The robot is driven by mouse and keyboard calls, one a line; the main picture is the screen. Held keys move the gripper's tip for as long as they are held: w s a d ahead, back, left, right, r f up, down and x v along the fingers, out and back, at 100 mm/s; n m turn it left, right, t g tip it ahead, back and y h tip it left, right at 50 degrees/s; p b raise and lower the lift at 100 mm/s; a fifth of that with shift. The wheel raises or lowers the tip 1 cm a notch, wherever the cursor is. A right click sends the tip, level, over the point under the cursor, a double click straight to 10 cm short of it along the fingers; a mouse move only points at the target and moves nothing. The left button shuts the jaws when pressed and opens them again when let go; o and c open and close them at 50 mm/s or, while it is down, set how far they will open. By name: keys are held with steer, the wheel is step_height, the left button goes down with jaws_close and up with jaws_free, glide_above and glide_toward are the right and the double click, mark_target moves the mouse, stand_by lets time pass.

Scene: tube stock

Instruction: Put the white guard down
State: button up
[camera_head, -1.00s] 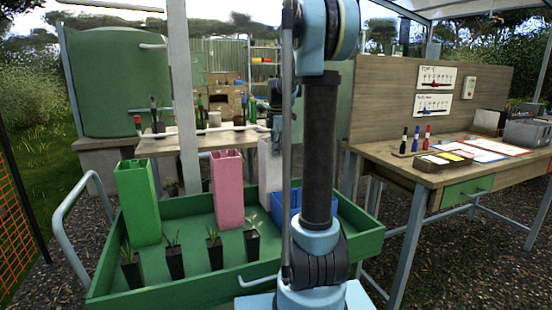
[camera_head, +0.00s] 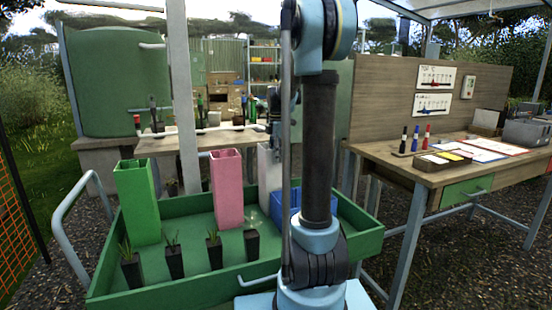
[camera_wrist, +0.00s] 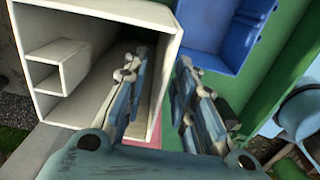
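The white guard (camera_head: 267,178) is a square, open-topped tube. It stands upright in the green tray, right of the pink guard (camera_head: 227,190), partly hidden behind my arm. In the wrist view I look into its open top (camera_wrist: 52,108), with small compartments along its left side. My gripper (camera_wrist: 160,82) straddles the guard's right wall, one finger inside the opening and the other outside. A gap shows between the inner finger and the wall, so the fingers look open. Its lower end is hidden.
The green tray (camera_head: 205,291) also holds a green guard (camera_head: 138,203), several small black pots with plants along the front, and a blue box (camera_head: 285,205) close right of the white guard. A wooden bench (camera_head: 400,165) stands at the right.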

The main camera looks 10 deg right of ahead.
steer(key=shift+r, duration=0.1)
step_height(320, 180, up, 12)
steer(key=s+f+m, duration=0.6)
steer(key=s+f, duration=0.2)
steer(key=s, duration=0.4)
steer(key=s+f+m+t, duration=0.1)
steer(key=s+f+m, duration=0.6)
steer(key=s, duration=0.5)
steer(key=s+a+f+m+t, duration=0.1)
steer(key=s+f+m, duration=0.6)
steer(key=s+f, duration=0.3)
steer(key=s, duration=0.2)
steer(key=shift+s, duration=0.3)
